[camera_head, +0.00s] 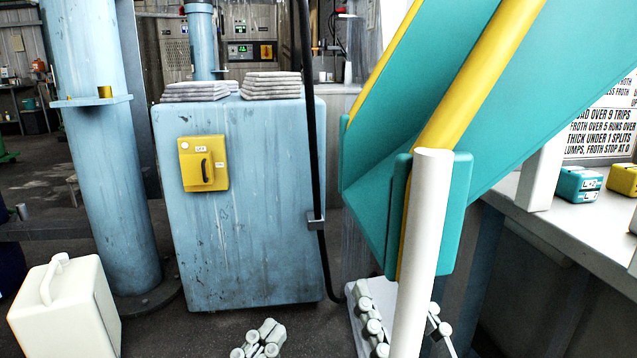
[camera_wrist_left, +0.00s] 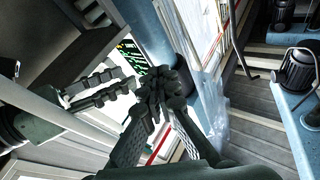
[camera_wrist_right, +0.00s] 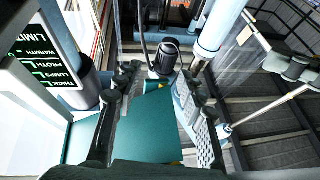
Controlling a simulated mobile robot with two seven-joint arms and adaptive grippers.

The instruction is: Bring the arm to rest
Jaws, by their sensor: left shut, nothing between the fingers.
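My left gripper (camera_head: 262,336) is low in the head view, in front of the pale blue cabinet. In the left wrist view its dark fingers (camera_wrist_left: 156,92) come together with nothing between them. My right gripper (camera_wrist_right: 160,80) has its fingers apart in the right wrist view. A teal surface lies in the gap between them; I cannot tell whether they touch it. In the head view parts of the right gripper show on either side of the white post (camera_head: 422,250), which hides its middle. Its fingers also show at the left of the left wrist view.
A teal chute (camera_head: 480,90) with yellow edges slants across the upper right. The blue cabinet (camera_head: 255,210) carries a yellow box (camera_head: 203,163) and folded stacks. A cream jug (camera_head: 65,310) stands lower left beside a blue column (camera_head: 100,170). A grey counter (camera_head: 585,235) runs along the right.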

